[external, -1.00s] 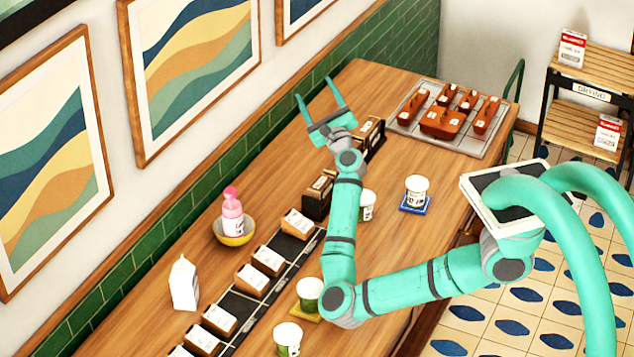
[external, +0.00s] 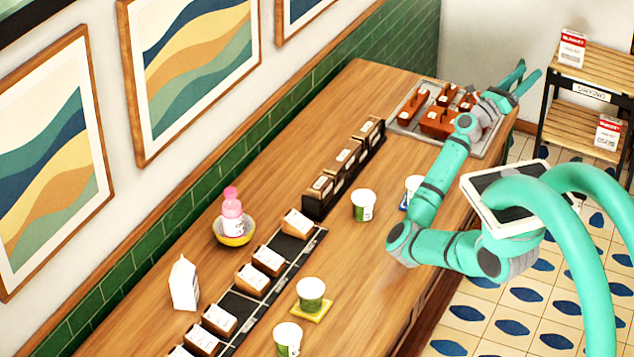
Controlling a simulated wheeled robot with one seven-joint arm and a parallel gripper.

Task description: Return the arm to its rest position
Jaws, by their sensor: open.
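My gripper (external: 522,84) is open and empty in the external view. It is at the upper right, above the far right end of the wooden counter (external: 290,120), with its fingers pointing up and to the right. My teal arm reaches from the right over the counter's right edge, bent at the elbow, its forearm passing in front of the tray. Nothing is between the fingers.
A metal tray (external: 402,124) with several brown blocks lies below the forearm. White cups (external: 363,205) stand on the counter, one partly hidden by my arm. A shelf rack (external: 590,95) stands right of the gripper. Dark box rows (external: 318,205) and a pink bottle (external: 232,215) are further left.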

